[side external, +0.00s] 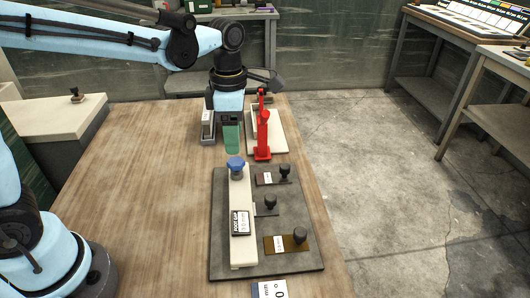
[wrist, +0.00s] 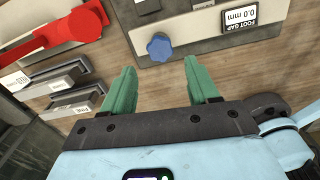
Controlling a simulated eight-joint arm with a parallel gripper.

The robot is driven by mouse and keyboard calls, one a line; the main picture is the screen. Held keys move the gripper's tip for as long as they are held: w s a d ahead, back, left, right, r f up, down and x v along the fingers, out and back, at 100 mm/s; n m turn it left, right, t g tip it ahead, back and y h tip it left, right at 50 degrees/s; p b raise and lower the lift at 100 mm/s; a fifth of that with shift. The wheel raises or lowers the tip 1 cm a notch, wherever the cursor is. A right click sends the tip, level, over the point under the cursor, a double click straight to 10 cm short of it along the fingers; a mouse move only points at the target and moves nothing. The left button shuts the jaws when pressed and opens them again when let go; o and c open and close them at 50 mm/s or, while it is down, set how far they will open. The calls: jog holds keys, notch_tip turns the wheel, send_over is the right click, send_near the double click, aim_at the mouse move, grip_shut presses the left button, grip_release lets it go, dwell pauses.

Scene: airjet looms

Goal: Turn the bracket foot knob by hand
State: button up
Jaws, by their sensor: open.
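The blue lobed knob (side external: 235,163) sits on the far end of a cream bracket bar (side external: 238,258), which lies along a dark grey plate (side external: 220,265). The knob also shows in the wrist view (wrist: 159,47), beyond the fingertips and roughly midway between them. My gripper (side external: 231,138) has green fingers pointing down, just past the knob's far side and apart from it. In the wrist view my gripper (wrist: 161,68) is open with nothing between its fingers. A label on the bracket (wrist: 243,17) reads FOOT GAP 0.0 mm.
A red lever (side external: 263,130) stands on a pale base right of my gripper. Several black knobs, such as one on a brass block (side external: 299,236), stand on the plate right of the bracket. Grey labelled blocks (wrist: 70,103) lie left in the wrist view. The wooden table's left side (side external: 130,190) is clear.

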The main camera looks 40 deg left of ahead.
aim_at(236, 162)
jog(key=shift+f, duration=3.15)
jog(key=c, duration=0.8)
